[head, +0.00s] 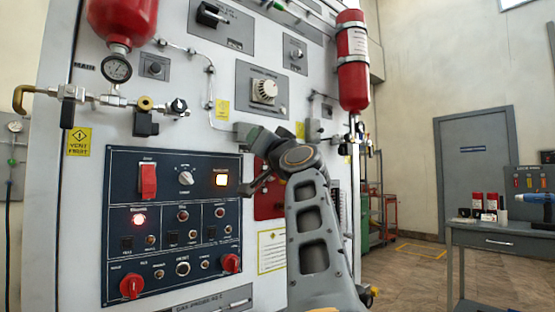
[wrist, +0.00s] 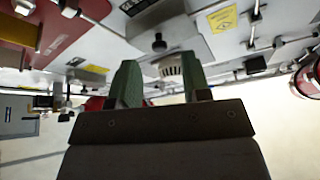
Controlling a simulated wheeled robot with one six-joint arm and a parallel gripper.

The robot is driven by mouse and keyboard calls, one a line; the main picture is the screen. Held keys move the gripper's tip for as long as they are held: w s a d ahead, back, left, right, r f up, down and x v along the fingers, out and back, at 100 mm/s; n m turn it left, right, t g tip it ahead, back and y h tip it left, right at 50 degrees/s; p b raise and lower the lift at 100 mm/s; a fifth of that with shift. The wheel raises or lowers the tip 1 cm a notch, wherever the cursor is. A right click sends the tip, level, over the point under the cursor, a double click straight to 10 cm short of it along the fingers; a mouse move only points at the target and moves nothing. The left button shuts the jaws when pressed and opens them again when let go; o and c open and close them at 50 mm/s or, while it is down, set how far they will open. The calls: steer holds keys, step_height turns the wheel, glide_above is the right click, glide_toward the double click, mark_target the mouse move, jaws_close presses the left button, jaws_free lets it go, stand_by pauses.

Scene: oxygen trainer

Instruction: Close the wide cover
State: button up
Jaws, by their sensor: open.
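No part is clearly marked as the wide cover. A large red panel piece (head: 266,207) is partly hidden behind my arm in the head view, and a red surface with a dark edge (wrist: 68,28) fills the top left of the wrist view. A smaller red switch piece (head: 148,181) stands at the upper left of the dark blue control panel (head: 200,160). I cannot tell whether either is open. My gripper (wrist: 160,68) is open and empty, with two green fingers apart. It is near the board's middle, above the large red piece.
A white dial (head: 264,91) on a grey plate is above my arm. A red cylinder (head: 353,62) hangs to the right, and a red vessel with a gauge (head: 117,68) to the left. A bench (head: 500,236) stands at the far right, with open floor before it.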

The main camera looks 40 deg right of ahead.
steer(key=b+v, duration=0.1)
steer(key=v, duration=1)
steer(key=shift+b, duration=0.3)
steer(key=shift+r, duration=0.1)
